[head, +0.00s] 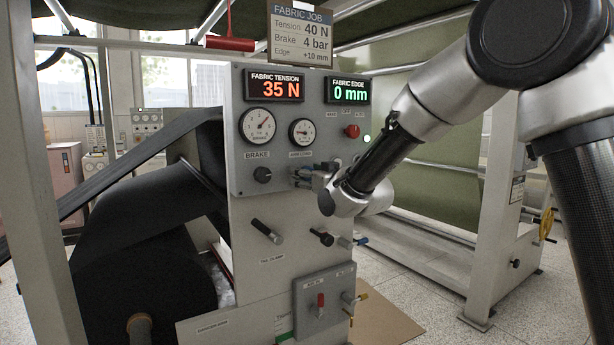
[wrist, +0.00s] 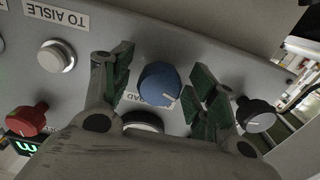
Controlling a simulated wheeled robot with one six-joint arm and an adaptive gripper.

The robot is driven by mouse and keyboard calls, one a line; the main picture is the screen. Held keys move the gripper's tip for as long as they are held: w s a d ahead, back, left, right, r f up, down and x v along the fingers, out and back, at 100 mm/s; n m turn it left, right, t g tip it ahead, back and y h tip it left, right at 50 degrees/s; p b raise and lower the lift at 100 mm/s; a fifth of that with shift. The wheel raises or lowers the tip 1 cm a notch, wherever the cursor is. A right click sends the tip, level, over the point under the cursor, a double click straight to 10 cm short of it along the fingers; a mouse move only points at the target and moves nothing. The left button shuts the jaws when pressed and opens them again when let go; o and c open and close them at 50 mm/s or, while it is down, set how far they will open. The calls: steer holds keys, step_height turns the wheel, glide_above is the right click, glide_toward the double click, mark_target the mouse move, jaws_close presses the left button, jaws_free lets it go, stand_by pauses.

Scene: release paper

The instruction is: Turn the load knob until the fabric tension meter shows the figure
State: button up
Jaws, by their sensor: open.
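The fabric tension meter (head: 274,87) reads 35 N in red on the grey panel. The job sign (head: 300,38) above it gives Tension 40 N. A blue knob (wrist: 158,84), which I take for the load knob, stands between the fingers of my gripper in the wrist view. My gripper (head: 304,175) is at the panel, below the small gauge (head: 302,132). Its green-padded fingers are open, one on each side of the knob, with gaps seen beside it. In the head view the knob is mostly hidden by my gripper.
The black brake knob (head: 263,175) is left of my gripper. A red knob (head: 352,131) is above right, under the fabric edge display (head: 348,91), which reads 0 mm. Black handles (head: 266,231) stick out below. Black fabric (head: 150,210) runs at the left.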

steer(key=shift+w+a, duration=0.1)
steer(key=shift+w, duration=0.05)
steer(key=c, duration=1)
steer(key=shift+m, duration=1.1)
steer(key=shift+c, duration=0.2)
steer(key=o, duration=1)
steer(key=shift+o, duration=0.2)
